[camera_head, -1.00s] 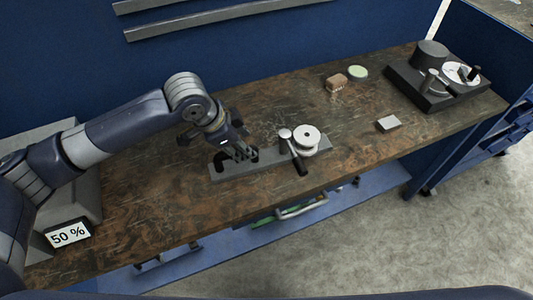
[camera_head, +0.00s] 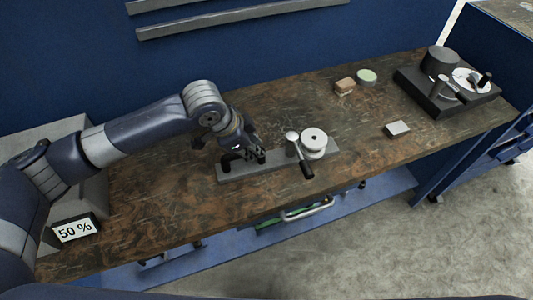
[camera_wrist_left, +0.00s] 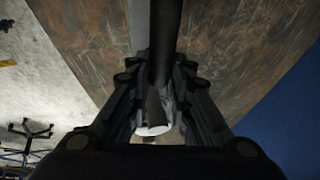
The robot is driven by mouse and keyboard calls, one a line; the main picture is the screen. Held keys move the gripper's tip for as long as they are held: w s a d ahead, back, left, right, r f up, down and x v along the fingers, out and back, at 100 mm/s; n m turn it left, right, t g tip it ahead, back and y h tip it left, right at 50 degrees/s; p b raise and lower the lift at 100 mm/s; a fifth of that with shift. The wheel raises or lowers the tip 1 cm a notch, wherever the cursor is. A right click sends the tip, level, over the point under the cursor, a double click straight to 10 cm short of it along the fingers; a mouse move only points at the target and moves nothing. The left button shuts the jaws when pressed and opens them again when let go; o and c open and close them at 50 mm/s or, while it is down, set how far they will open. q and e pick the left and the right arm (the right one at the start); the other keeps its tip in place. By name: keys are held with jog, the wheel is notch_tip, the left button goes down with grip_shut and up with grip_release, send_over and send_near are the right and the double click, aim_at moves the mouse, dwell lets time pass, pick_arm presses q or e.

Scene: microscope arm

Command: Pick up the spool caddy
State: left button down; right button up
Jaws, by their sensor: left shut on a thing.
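The spool caddy is a long grey bar (camera_head: 277,164) lying on the worn brown workbench, with a white spool (camera_head: 313,137) and a lever with a round grey knob and dark grip (camera_head: 306,168) at its right part. A black arched handle (camera_head: 231,160) stands at its left end. My left gripper (camera_head: 257,156) is at that handle, partly covering it. In the left wrist view the dark handle bar (camera_wrist_left: 165,40) runs between the left gripper's fingers (camera_wrist_left: 163,85), which are shut on it. The white spool shows partly beyond the fingers. I see no gap under the caddy.
A brown block (camera_head: 345,85), a round green-topped tin (camera_head: 367,76) and a grey block (camera_head: 397,129) lie to the right. A black device with a reel (camera_head: 447,92) stands at the far right end. A blue wall (camera_head: 300,50) rises behind the bench (camera_head: 150,220).

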pick_arm(q)
jog(key=shift+w+r, duration=0.1)
jog(key=shift+r, duration=0.15)
jog(key=shift+r+b, duration=0.45)
jog(key=shift+r, duration=0.9)
jog(key=shift+d+r, duration=0.1)
jog(key=shift+r, duration=0.2)
jog(key=s+d+r+b, duration=0.1)
jog(key=s+b, duration=0.1)
jog(key=s, duration=1.4)
jog(key=shift+d+r+b, duration=0.2)
jog(key=shift+b, duration=0.1)
